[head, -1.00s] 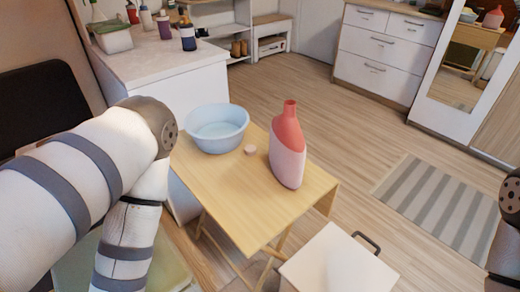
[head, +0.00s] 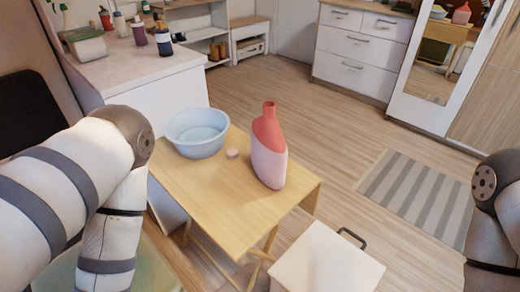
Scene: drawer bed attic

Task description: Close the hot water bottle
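The hot water bottle (head: 268,150) stands upright on a small wooden table (head: 215,205). Its upper part and neck are red and its lower body is pale pink. No stopper shows on the neck. A small pale pink round piece (head: 231,153), which looks like the stopper, lies on the table just left of the bottle. My arms show at the left and right edges of the head view, but both grippers are out of view.
A light blue basin (head: 196,134) stands on the table's back left. A white box with a dark handle (head: 325,262) stands in front of the table. A white counter with bottles (head: 125,62) is behind left. A striped rug (head: 415,197) lies on open floor at right.

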